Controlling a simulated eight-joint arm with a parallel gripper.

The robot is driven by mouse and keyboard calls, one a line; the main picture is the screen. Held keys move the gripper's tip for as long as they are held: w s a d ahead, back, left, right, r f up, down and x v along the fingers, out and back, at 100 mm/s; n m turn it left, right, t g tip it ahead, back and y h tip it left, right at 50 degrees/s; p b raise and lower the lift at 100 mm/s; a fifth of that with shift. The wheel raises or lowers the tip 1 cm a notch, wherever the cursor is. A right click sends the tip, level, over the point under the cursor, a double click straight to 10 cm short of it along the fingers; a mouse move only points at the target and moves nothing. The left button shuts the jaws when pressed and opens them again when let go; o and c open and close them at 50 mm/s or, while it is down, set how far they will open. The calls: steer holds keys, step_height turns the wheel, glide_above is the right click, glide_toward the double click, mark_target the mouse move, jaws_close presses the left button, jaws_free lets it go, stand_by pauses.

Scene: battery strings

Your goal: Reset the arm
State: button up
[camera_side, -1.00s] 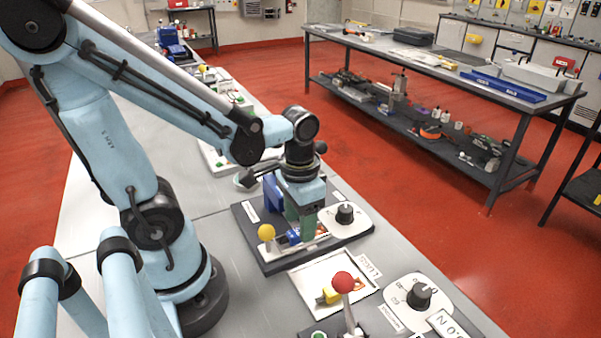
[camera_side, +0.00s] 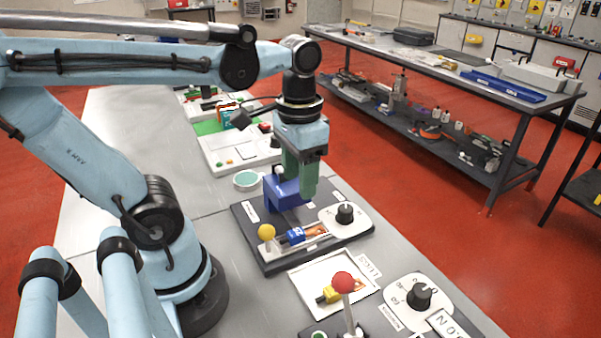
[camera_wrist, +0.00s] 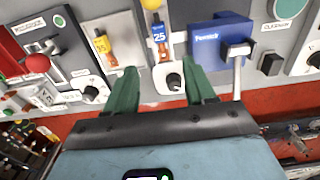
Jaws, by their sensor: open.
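My gripper (camera_side: 300,172) hangs above the dark station board in the side view, its green fingers pointing down beside the blue block (camera_side: 284,193). In the wrist view my gripper (camera_wrist: 158,82) is open, with nothing between its two green fingers. A blue and orange battery (camera_side: 303,234) lies in the slot of the board, below and apart from the fingers. It also shows in the wrist view (camera_wrist: 160,42), labelled 25. A yellow-and-orange battery (camera_side: 331,294) lies in a white tray in front; it shows in the wrist view too (camera_wrist: 104,46).
A yellow ball knob (camera_side: 266,232) and a white dial (camera_side: 346,216) sit on the board. A red ball lever (camera_side: 344,283) and another dial (camera_side: 419,296) stand nearer. A white and green board (camera_side: 238,150) lies behind. Grey bench is clear left of the boards.

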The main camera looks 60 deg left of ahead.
steer(key=shift+r, duration=0.15)
steer(key=w+t, duration=0.1)
steer(key=t, duration=0.1)
steer(key=w+d+f+t, duration=0.1)
steer(key=w+t, duration=0.1)
steer(key=w+f+t, duration=0.1)
steer(key=w+t, duration=0.1)
steer(key=t, duration=0.1)
steer(key=shift+w+d, duration=0.2)
steer(key=shift+d, duration=0.05)
